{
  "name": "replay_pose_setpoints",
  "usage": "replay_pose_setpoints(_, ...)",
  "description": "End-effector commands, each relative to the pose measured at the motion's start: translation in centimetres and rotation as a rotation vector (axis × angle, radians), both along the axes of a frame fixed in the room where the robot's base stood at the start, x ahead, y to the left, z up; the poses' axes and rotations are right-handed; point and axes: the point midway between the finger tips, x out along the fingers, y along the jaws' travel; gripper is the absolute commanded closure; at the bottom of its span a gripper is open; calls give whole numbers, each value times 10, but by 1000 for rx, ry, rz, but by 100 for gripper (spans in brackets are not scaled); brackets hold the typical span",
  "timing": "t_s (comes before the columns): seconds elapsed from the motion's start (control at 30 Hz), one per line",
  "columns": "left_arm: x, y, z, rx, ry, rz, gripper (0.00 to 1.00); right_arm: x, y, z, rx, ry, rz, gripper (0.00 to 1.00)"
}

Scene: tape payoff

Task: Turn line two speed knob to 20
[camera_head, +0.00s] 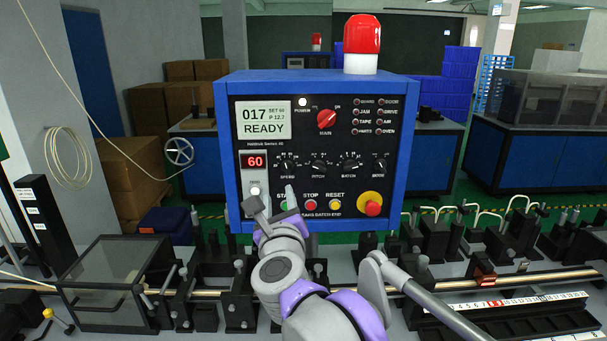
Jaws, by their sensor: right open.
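A blue control box (399,150) with a black panel stands ahead of me. Its speed knob (286,166) is a small black dial, leftmost in a row with the pitch knob (319,166), the batch knob (350,165) and one more. A red display (255,161) left of the speed knob reads 60. The screen (264,119) above reads 017, SET 60 and READY. My right gripper (272,206) is open and empty, just below the speed knob, in front of the start button area. It partly hides the start button. My left gripper is out of view.
A red main switch (326,119), a red stop button (310,205), a yellow reset button (335,205) and a red emergency knob (372,207) share the panel. A clear-lidded box (105,272), black fixtures and a ruler (510,302) crowd the bench below.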

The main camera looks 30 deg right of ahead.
Motion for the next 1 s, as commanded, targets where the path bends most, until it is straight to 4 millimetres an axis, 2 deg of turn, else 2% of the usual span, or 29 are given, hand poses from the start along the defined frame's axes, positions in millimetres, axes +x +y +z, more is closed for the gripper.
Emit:
replay_pose_setpoints(0.1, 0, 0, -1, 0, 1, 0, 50, 0, -12, 4, 110, -36, -64, 55)
replay_pose_setpoints(0.23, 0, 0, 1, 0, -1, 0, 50, 7, -19, 5, 137, -46, -82, 55)
replay_pose_setpoints(0.7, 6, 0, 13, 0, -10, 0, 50, 81, -54, 5, 132, -45, -79, 55)
replay_pose_setpoints(1.0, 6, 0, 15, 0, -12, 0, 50, 96, -61, 4, 131, -43, -78, 55)
